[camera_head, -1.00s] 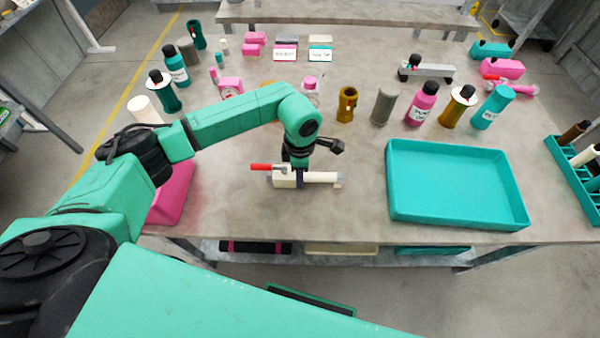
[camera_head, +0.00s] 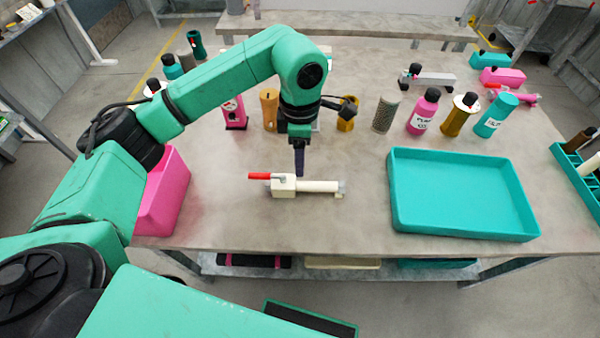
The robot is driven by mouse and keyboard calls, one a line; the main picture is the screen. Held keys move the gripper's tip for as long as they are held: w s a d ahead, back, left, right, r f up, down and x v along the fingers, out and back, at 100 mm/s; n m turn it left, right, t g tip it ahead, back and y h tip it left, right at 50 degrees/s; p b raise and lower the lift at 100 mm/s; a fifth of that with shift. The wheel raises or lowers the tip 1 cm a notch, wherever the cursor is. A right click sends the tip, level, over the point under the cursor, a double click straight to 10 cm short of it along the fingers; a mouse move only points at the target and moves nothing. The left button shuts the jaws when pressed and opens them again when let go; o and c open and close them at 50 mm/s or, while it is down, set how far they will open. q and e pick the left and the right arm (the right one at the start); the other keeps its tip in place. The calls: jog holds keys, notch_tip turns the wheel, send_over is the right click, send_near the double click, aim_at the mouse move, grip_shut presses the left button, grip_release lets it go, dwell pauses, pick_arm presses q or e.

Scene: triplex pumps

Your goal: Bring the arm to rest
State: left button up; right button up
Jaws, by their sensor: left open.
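My left arm reaches in from the left over the table. Its left gripper (camera_head: 299,172) points down, with dark fingers just above and behind a cream pump-like part (camera_head: 315,186) with a red handle (camera_head: 266,176). The part lies flat on the table (camera_head: 350,220). The gripper is open and appears empty; a small gap seems to separate the fingertips from the part, though the fingers overlap each other in this view. My right gripper is not in view.
A teal tray (camera_head: 460,232), empty, stands on the right. A pink bin (camera_head: 163,190) is at the left beside my arm. Bottles and cylinders, such as the pink bottle (camera_head: 423,112), stand in a row behind. A teal rack (camera_head: 580,172) is at the right edge.

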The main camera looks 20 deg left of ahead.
pick_arm(q)
jog(key=shift+r, duration=0.35)
